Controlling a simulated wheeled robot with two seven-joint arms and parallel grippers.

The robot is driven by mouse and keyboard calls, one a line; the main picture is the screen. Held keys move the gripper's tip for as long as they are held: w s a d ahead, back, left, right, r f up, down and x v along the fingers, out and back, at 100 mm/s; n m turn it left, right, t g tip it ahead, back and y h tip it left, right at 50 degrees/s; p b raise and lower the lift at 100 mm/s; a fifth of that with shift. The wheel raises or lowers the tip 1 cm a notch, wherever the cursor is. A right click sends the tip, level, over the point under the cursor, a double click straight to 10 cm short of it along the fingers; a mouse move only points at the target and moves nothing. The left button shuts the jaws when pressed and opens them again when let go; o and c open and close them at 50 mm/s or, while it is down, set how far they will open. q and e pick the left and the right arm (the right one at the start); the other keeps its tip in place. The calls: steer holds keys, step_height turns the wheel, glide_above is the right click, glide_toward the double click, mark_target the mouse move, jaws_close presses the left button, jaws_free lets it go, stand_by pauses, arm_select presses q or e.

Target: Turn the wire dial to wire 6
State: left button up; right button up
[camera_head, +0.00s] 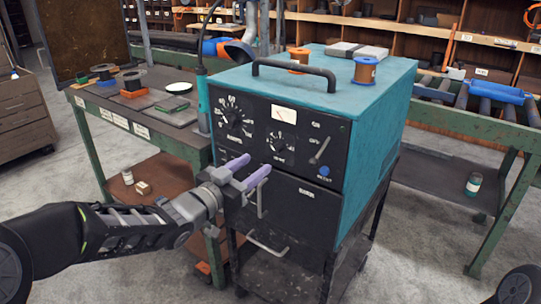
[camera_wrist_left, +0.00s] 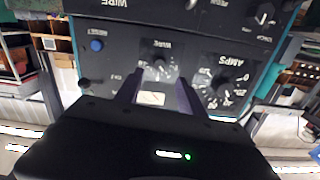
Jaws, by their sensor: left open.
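The wire dial (camera_head: 281,142) is a small black knob in a ring of pale marks on the black front panel of a teal machine (camera_head: 375,125). Its pointer setting is too small to read. My left gripper (camera_head: 257,162) has purple fingers and is open and empty, in front of the panel, below and left of the wire dial. In the left wrist view the panel appears upside down, and the wire dial (camera_wrist_left: 160,63) shows between and beyond the fingertips (camera_wrist_left: 160,80). I see no contact with the knob. My right gripper is not in view.
The larger amps dial (camera_head: 235,115) is left of the wire dial, with a gauge (camera_head: 284,114) above. A lever (camera_head: 320,150) and blue button (camera_head: 324,171) are to the right. A carry handle (camera_head: 293,70) and orange spools (camera_head: 365,70) are on top. A green-framed bench (camera_head: 150,125) stands left.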

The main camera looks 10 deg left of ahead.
mark_target(274, 151)
arm_select(q)
steer(key=x, duration=0.7)
steer(key=shift+w, duration=0.1)
jaws_close()
stand_by(0.4)
